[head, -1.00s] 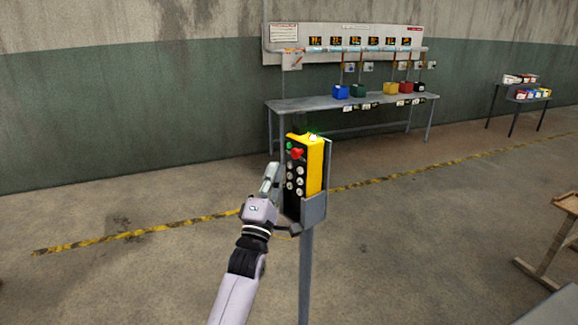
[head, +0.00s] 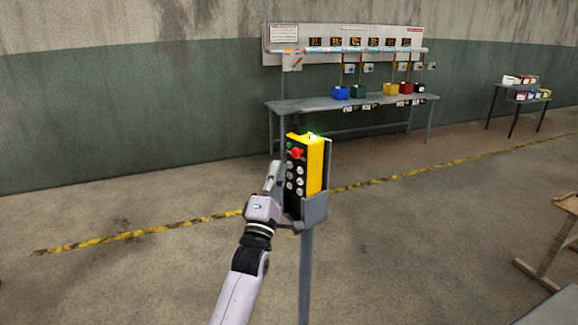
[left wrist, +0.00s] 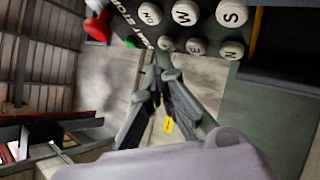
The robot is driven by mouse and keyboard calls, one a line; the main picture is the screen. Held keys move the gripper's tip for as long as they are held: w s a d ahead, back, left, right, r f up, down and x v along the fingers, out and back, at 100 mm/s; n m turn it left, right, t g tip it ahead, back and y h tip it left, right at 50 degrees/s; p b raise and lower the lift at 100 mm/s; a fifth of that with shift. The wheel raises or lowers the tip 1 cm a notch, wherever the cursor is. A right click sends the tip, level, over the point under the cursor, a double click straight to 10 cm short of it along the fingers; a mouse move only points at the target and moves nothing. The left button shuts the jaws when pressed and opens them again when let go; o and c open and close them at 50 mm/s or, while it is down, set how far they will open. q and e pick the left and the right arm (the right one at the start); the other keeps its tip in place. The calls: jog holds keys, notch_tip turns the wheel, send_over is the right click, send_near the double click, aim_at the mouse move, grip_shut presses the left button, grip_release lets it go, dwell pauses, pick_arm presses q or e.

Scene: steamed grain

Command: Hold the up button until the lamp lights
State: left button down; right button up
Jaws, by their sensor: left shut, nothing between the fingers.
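The yellow pendant with a black button face (head: 312,165) stands upright in a grey holder on a post. It has a red stop knob (head: 297,153), a green button (head: 290,145) and several pale round buttons. My left gripper (head: 275,166) is shut and empty, just left of the button face. In the left wrist view, its fingertips (left wrist: 163,64) are close to a pale button (left wrist: 166,43) on the lower row. I cannot tell whether they touch, or which button is up. My right gripper is out of view.
A long grey workbench (head: 290,104) with coloured bins stands behind, against the wall. A wooden stand (head: 548,245) is at the right edge. The floor around the post is clear.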

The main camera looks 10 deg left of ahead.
pick_arm(q)
jog(key=shift+w+d+b, duration=0.3)
jog(key=shift+w, duration=0.1)
dwell(0.4)
jog(key=shift+s+a, duration=0.1)
dwell(3.2)
jog(key=shift+s+a+p, duration=0.45)
jog(key=shift+s+p, duration=0.15)
jog(key=shift+s, duration=0.05)
jog(key=shift+s+a+p, duration=0.65)
jog(key=shift+s+a, duration=0.15)
jog(key=shift+s, duration=0.2)
jog(key=shift+s+a+p, duration=0.6)
jog(key=shift+s+a, duration=0.15)
jog(key=shift+s, duration=0.25)
